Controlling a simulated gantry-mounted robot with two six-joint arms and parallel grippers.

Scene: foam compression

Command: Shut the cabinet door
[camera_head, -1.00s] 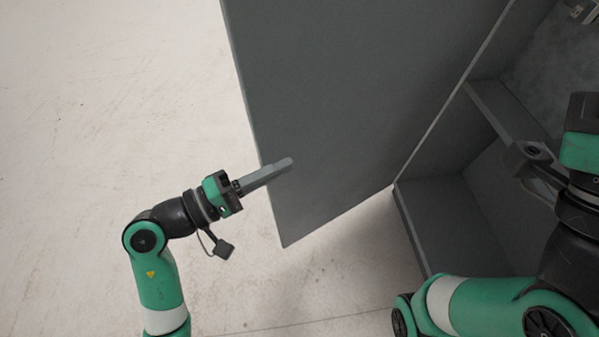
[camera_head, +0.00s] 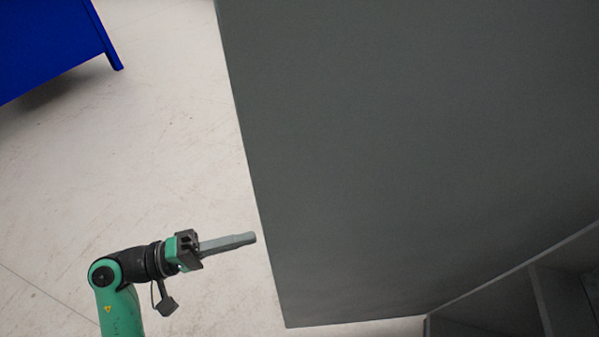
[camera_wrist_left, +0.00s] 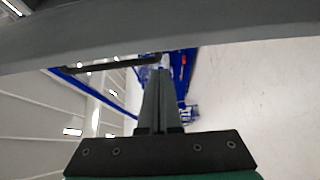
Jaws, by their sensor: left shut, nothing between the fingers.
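The cabinet door (camera_head: 400,150) is a large plain dark grey panel filling the middle and right of the head view. It stands open, and a little of the cabinet (camera_head: 560,290) with a shelf edge shows at the bottom right. My left gripper (camera_head: 253,238) is shut and empty, its tips just left of the door's left edge. I cannot tell whether they touch it. In the left wrist view the closed fingers (camera_wrist_left: 162,68) point away from the camera, and a grey band (camera_wrist_left: 180,38), perhaps the door, crosses the top. My right gripper is out of view.
A blue piece of furniture (camera_head: 50,45) stands at the top left of the head view. The pale floor (camera_head: 170,130) between it and the door is clear. Blue structures (camera_wrist_left: 186,75) show far off in the left wrist view.

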